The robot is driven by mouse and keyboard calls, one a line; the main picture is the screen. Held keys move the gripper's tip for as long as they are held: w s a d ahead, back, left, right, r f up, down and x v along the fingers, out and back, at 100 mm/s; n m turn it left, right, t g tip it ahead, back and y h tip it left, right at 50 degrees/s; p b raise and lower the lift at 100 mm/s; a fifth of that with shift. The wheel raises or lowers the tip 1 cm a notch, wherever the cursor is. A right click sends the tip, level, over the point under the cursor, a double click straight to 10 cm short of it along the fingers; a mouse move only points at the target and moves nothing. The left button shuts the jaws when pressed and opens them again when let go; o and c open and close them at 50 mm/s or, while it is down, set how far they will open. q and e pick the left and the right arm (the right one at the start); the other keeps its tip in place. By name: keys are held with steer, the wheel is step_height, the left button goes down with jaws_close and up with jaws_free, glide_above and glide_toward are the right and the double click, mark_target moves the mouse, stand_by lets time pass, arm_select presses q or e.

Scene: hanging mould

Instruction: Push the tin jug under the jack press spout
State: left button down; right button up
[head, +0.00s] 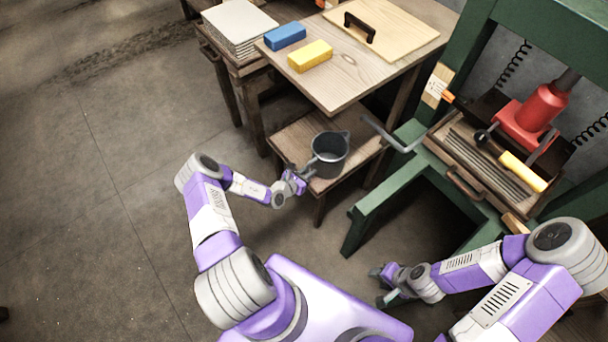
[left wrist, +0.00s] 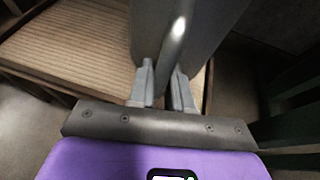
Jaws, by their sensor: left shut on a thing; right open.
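The tin jug (head: 330,155) is dark grey and stands upright on a low wooden stool (head: 290,140). My left gripper (head: 304,174) is at the jug's near left side, shut on its handle. In the left wrist view the fingers (left wrist: 162,88) close around the handle, and the jug's wall (left wrist: 205,25) rises just beyond. The jack press (head: 400,195) is a green frame to the right, with a red jack (head: 540,108) on it. A bent grey spout (head: 390,135) sticks out from its left side, to the right of the jug. My right gripper (head: 382,284) is open and empty, low in front of the press.
A wooden table (head: 345,85) behind the stool holds a blue block (head: 285,35), a yellow block (head: 310,56) and a board with a black handle (head: 395,30). A yellow-handled tool (head: 522,170) lies on the press. The floor at left is clear.

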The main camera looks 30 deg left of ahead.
arm_select(q)
glide_toward(340, 150)
steer(key=shift+w+a+f+b, duration=0.15)
steer(key=shift+a+f, duration=0.05)
steer(key=shift+f, duration=0.4)
steer(key=shift+w+a+f+b, duration=0.1)
steer(key=shift+a+f, duration=0.1)
steer(key=shift+f, duration=0.4)
steer(key=shift+w+a+f+b, duration=0.15)
steer(key=shift+a+f, duration=0.05)
steer(key=shift+f, duration=0.4)
steer(key=shift+w+d+b, duration=0.4)
steer(key=shift+w+d, duration=0.05)
steer(key=shift+w, duration=0.7)
steer(key=shift+w+d+b, duration=0.45)
steer(key=shift+w, duration=0.75)
steer(key=shift+w+d+b, duration=0.4)
steer(key=shift+w+d, duration=0.1)
steer(key=shift+w, duration=0.65)
steer(key=c, duration=1)
jaws_free()
steer(key=shift+o, duration=0.2)
steer(key=shift+r, duration=0.1)
